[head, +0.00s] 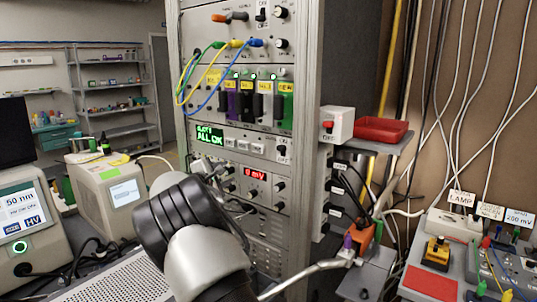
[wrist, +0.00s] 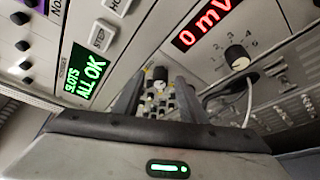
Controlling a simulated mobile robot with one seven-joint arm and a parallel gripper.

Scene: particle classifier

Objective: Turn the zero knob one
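A front panel knob with a pale cap (wrist: 159,82) shows between my fingers in the wrist view; whether it is zero knob one I cannot tell, as no label on it is readable. My gripper (wrist: 157,98) is open, with its two dark fingers apart and nothing visibly held. Contact with the knob cannot be made out. In the head view my gripper (head: 213,172) is in front of the rack, left of the red "0 mV" display (head: 255,174). My arm hides part of the panel there. The display also shows in the wrist view (wrist: 205,22).
A black knob (wrist: 238,57) with a numbered scale sits below the display. The green "SLOTS ALL OK" screen (head: 210,134) is above my gripper. Yellow and blue cables (head: 200,75) hang higher on the rack. A red tray (head: 381,130) is on a shelf at right.

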